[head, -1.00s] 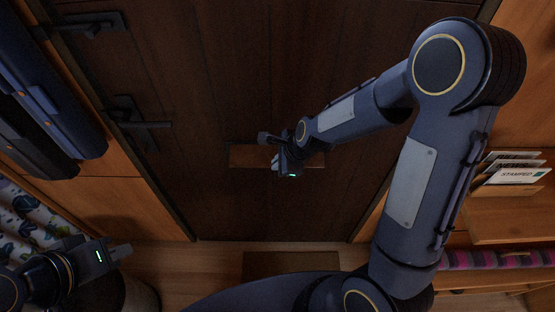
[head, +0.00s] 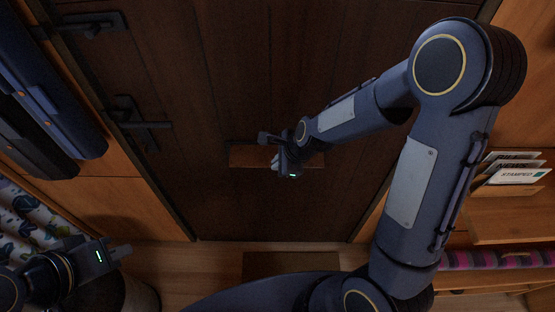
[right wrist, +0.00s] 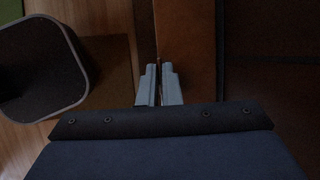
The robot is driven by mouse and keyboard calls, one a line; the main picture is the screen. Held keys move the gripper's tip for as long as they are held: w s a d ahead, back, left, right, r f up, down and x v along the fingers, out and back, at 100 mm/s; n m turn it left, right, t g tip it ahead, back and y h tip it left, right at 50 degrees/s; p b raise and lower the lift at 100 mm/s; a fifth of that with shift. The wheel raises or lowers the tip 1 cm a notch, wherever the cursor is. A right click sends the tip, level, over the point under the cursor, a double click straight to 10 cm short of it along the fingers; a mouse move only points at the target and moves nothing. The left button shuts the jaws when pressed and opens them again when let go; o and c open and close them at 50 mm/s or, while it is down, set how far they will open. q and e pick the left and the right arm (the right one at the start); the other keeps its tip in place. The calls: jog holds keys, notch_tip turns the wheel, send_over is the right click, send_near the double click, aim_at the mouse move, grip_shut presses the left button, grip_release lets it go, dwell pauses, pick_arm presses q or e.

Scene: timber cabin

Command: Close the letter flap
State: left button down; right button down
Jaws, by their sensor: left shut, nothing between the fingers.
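The letter flap (head: 250,157) is a narrow orange-brown panel low on the dark plank door (head: 215,90). My right gripper (head: 275,163) is at the flap's middle and hides part of it. In the right wrist view the flap (right wrist: 190,40) runs up from between and behind the fingertips (right wrist: 159,75). The two fingers are close together with a narrow gap, and the flap's left edge lines up with that gap. Whether they grip that edge cannot be told. My left gripper (head: 122,252) is shut and empty at the lower left, far from the flap.
Black door handles (head: 145,125) and dark blue cases (head: 45,85) are at the left. A letter rack with envelopes (head: 515,175) stands on a wooden shelf (head: 510,215) at the right. A brown mat (head: 290,263) lies before the door. A dark bin (right wrist: 40,65) shows in the wrist view.

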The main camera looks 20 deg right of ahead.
pick_arm(q)
jog(key=shift+s+f, duration=0.2)
jog(key=shift+s, duration=0.05)
pick_arm(e)
jog(key=shift+w, duration=0.15)
dwell(0.4)
